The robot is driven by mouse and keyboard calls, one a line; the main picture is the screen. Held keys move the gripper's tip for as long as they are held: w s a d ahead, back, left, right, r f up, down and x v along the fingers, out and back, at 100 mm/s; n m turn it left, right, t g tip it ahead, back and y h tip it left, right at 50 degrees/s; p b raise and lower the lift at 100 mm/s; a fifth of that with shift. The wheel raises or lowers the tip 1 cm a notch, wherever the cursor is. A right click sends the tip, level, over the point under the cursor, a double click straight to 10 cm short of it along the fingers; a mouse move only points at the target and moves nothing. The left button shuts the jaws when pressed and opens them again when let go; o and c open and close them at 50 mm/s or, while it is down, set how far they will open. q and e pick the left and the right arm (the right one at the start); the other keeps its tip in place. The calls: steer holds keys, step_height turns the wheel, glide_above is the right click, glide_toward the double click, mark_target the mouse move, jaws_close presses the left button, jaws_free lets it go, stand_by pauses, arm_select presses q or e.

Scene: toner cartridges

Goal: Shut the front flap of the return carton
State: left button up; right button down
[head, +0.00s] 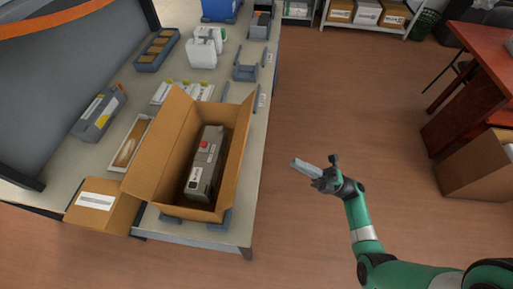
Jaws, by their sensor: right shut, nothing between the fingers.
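The open return carton (146,172) stands on the near end of the workbench, with raised cardboard sides or flaps around its opening. A dark grey toner cartridge (205,165) with a red spot lies inside it. A brown cardboard panel with a white label (90,216) extends at the carton's lower left; I cannot tell whether it is a flap or a separate box. My right gripper (300,165) is shut and empty, over the floor to the right of the carton, apart from it. My left gripper is not in view.
The workbench (196,233) also holds a grey cartridge (99,115), a shallow tray (131,143), white jugs (202,53) and a grey bin (157,50). A red table (485,70) and another carton (478,165) stand at the right. Open floor lies between.

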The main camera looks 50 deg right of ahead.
mark_target(238, 143)
steer(key=x, duration=1.4)
steer(key=shift+p, duration=0.3)
steer(key=shift+s, duration=0.1)
